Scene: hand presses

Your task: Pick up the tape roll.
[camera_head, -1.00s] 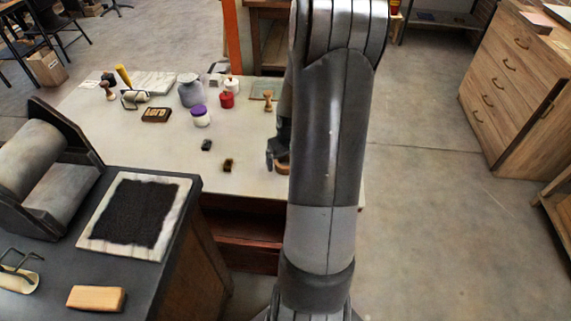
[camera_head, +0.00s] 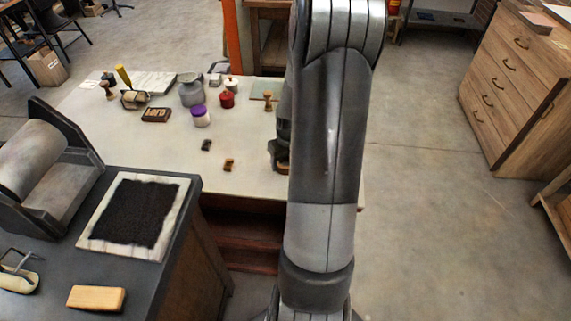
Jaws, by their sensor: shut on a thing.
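The tape roll (camera_head: 283,168) shows as a small tan-brown edge at the right side of the pale table, beside my arm. My arm hides most of it. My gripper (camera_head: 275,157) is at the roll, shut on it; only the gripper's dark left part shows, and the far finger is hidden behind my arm. I cannot tell whether the roll is touching the table.
The pale table (camera_head: 240,180) holds a purple-lidded jar (camera_head: 201,117), a red jar (camera_head: 227,100), a grey jug (camera_head: 190,92), a wooden stamp (camera_head: 268,100) and small dark blocks (camera_head: 229,164). A dark press bench (camera_head: 185,215) stands at the front left.

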